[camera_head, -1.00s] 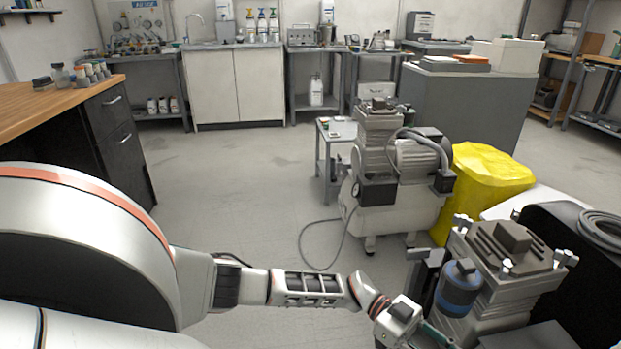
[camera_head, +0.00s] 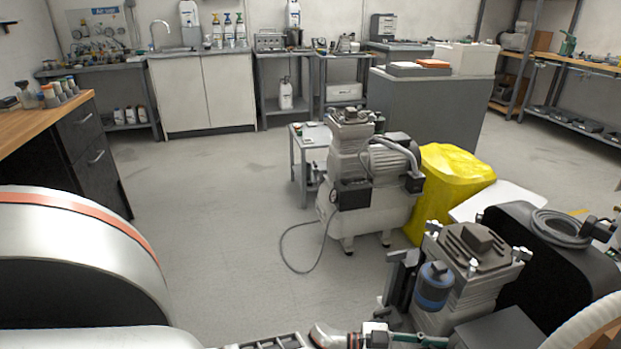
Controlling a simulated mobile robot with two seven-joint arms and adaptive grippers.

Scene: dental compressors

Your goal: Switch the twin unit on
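A compressor unit with a grey finned head (camera_head: 470,250) and a blue cylinder (camera_head: 434,286) stands at the lower right, close to me. A second compressor with a white tank (camera_head: 365,218) and a grey motor stands on the floor behind it. I cannot tell for sure which is the twin unit, and no switch is clearly readable. My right gripper cannot be made out.
A yellow covered object (camera_head: 452,188) stands between the compressors. A black housing (camera_head: 545,255) with a coiled grey hose (camera_head: 562,228) is at the right. A cable loops on the floor (camera_head: 220,230), which is clear at middle left. A wood-topped cabinet (camera_head: 40,118) stands left.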

